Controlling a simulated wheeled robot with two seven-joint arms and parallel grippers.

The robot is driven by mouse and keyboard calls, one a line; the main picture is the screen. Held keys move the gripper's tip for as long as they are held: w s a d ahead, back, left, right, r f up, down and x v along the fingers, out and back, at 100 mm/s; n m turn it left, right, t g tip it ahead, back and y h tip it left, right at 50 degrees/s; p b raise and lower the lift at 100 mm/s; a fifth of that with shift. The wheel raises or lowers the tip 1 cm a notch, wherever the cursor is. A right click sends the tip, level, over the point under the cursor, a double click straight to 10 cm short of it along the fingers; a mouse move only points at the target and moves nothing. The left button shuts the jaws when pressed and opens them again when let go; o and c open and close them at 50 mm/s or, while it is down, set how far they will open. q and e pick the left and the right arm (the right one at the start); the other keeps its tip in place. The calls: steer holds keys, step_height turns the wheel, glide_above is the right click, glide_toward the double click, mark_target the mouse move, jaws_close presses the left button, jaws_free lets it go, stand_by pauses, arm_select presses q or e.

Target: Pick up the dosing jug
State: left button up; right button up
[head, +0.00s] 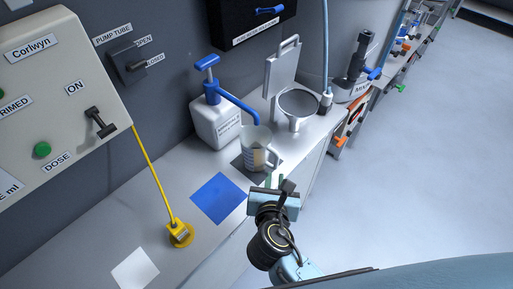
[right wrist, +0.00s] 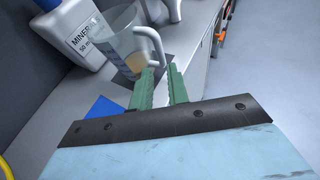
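The handle's lower end is close to the left fingertip; contact is unclear. My left gripper is out of view.
The white bottle (head: 217,124) with a blue pump stands behind the jug. A grey hopper (head: 298,103) stands to its right. A blue mat (head: 219,198) and a yellow tethered block (head: 179,233) lie to the left. Open floor is at right.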

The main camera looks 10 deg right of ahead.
mark_target(276, 164)
steer(key=x, duration=0.8)
steer(key=shift+w+d+f, duration=0.1)
steer(key=shift+w, duration=0.1)
jaws_close()
